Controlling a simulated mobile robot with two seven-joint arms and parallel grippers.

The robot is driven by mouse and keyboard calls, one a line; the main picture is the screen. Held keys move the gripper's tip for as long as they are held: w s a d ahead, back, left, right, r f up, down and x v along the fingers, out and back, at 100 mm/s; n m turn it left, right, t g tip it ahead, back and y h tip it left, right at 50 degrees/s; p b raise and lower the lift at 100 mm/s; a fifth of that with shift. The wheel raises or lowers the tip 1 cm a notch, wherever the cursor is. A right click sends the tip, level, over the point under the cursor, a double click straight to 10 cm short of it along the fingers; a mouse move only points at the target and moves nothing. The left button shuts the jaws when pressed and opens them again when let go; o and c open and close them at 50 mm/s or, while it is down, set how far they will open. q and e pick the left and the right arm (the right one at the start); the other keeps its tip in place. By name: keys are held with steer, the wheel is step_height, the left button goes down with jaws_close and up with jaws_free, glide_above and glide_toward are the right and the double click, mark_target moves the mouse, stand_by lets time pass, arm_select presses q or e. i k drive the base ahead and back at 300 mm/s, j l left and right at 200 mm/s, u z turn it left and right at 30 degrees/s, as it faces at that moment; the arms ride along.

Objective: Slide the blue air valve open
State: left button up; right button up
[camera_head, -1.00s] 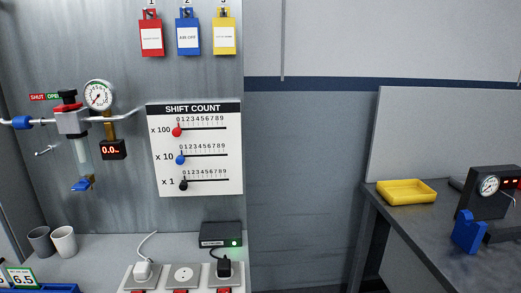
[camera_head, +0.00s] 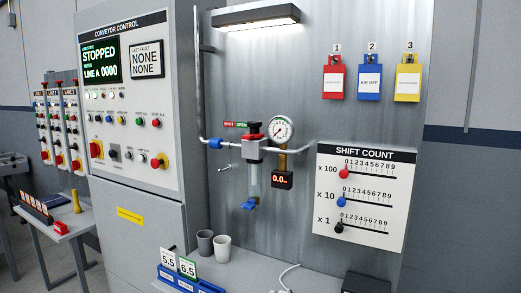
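A blue sleeve (camera_head: 214,143) sits on the grey air pipe, left of the filter-regulator unit (camera_head: 252,150) on the metal back panel. A small label (camera_head: 235,124) above the pipe reads SHUT in red at left and OPEN in green at right. The sleeve lies below and left of the SHUT end. A second blue part (camera_head: 249,203) is at the bottom of the unit's clear bowl. A round gauge (camera_head: 281,129) stands right of the unit, with its needle hard to read. Neither of my grippers is in view.
A digital readout (camera_head: 282,180) showing 0.0 hangs below the gauge. A small metal lever (camera_head: 229,169) projects below the pipe. The conveyor control cabinet (camera_head: 137,110) stands at left. Two cups (camera_head: 213,246) and number cards (camera_head: 177,264) are on the counter below.

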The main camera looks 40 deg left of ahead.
mark_target(214, 142)
steer(key=u, duration=1.25)
